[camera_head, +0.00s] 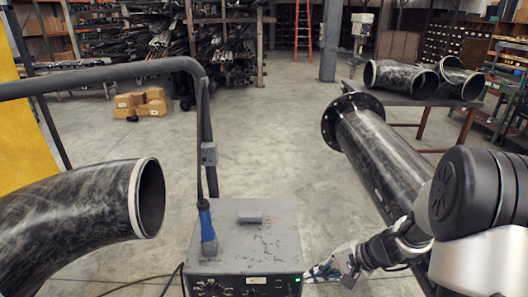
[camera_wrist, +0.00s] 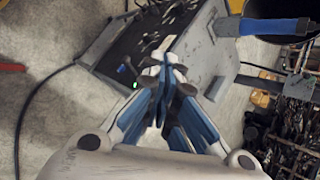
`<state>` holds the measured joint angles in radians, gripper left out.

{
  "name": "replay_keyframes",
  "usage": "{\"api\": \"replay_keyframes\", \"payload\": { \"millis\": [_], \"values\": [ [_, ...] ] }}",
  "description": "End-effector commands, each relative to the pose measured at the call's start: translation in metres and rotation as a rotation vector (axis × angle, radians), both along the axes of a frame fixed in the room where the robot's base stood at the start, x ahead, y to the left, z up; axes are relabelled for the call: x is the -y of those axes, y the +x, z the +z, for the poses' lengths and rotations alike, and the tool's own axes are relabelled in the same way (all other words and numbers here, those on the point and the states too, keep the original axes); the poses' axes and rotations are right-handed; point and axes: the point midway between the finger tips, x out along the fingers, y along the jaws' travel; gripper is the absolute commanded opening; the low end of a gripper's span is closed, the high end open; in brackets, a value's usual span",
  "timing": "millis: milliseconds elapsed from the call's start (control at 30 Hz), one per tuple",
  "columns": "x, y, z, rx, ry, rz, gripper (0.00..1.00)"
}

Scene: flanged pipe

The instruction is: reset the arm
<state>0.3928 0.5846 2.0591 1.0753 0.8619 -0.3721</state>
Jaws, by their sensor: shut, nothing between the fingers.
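My gripper (camera_head: 318,272) is low in the head view, just right of the grey control box (camera_head: 245,240). Its fingers point left towards the box's front right corner. In the wrist view my gripper (camera_wrist: 163,75) has its blue-sided fingers drawn together at the tips, with nothing held. The control box (camera_wrist: 205,55) lies beyond the fingertips there. I cannot tell whether they touch it. My arm comes in from the right, in front of the black flanged pipe (camera_head: 375,150).
A curved black pipe (camera_head: 85,210) stands at left. A blue-handled tool (camera_head: 207,225) and a small grey block (camera_head: 250,218) are on the box. Cables (camera_head: 140,283) run along the floor. A table (camera_head: 400,97) holds pipe elbows. The middle floor (camera_head: 265,130) is clear.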

Motion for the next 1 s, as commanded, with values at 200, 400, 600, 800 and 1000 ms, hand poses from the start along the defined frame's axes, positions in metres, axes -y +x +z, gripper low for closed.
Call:
{"api": "replay_keyframes", "payload": {
  "millis": [200, 400, 600, 800, 1000],
  "values": [
    [-0.033, -0.054, 0.072, 0.097, -0.184, 0.258, 0.0],
    [-0.043, -0.116, 0.114, 0.182, -0.384, 0.451, 0.0],
    [-0.036, -0.175, 0.137, 0.278, -0.609, 0.595, 0.0],
    [-0.018, -0.217, 0.146, 0.366, -0.813, 0.673, 0.0],
    [-0.006, -0.234, 0.149, 0.409, -0.912, 0.692, 0.0]
  ]
}}
